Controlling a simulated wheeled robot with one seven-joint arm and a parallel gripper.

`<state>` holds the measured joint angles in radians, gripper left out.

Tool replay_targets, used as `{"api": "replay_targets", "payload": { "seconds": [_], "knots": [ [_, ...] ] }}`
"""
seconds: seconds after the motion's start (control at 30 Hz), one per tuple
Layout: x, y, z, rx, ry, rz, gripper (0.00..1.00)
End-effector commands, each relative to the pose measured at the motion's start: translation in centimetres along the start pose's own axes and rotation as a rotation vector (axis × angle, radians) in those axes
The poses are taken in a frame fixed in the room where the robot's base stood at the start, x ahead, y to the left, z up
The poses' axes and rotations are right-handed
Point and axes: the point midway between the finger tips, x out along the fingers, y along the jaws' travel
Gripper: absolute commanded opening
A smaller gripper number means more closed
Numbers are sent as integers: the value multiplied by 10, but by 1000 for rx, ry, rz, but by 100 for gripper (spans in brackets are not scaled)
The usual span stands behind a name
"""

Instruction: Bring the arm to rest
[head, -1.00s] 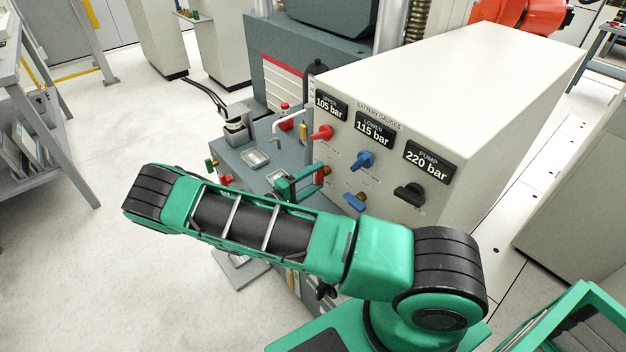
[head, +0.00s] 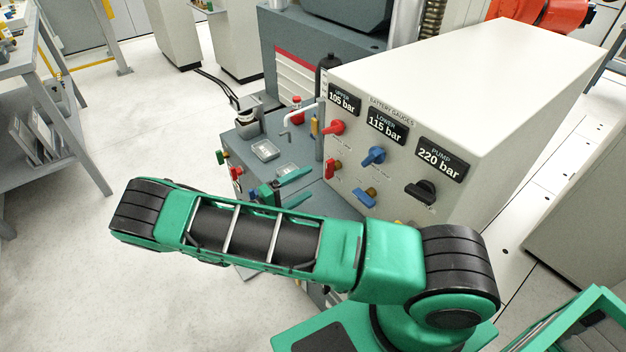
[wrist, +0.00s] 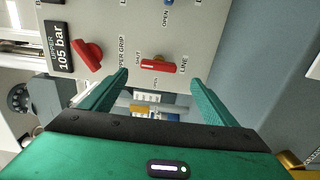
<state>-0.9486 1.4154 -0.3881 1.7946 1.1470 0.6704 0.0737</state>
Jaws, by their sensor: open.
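My green arm stretches across the lower middle of the head view. My gripper (head: 290,186) shows beyond it, its green fingers apart over the grey bench top, in front of the gauge panel. In the wrist view my gripper (wrist: 160,88) is open with nothing between its fingers. A red valve handle (wrist: 158,65) on the panel lies ahead of the fingers, apart from them. The same red line valve (head: 331,168) shows in the head view, just right of the gripper. My wrist is partly hidden behind the arm.
The white gauge cabinet (head: 480,75) stands at the right, with red, blue and black handles on its face. A bent grey lever (head: 319,130) rises from the bench (head: 246,148). Small trays (head: 265,150) lie on the bench. Open floor (head: 150,110) lies to the left.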

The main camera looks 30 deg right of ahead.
Motion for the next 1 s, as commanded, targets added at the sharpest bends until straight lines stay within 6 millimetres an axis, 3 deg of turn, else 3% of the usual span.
{"api": "replay_targets", "payload": {
  "seconds": [0.3,0.77,1.0],
  "knots": [
    [-17,0,0,-2,-1,-1,81],
    [-16,0,0,-1,-4,-6,81],
    [-4,11,3,-11,-65,-117,81]
  ]
}}
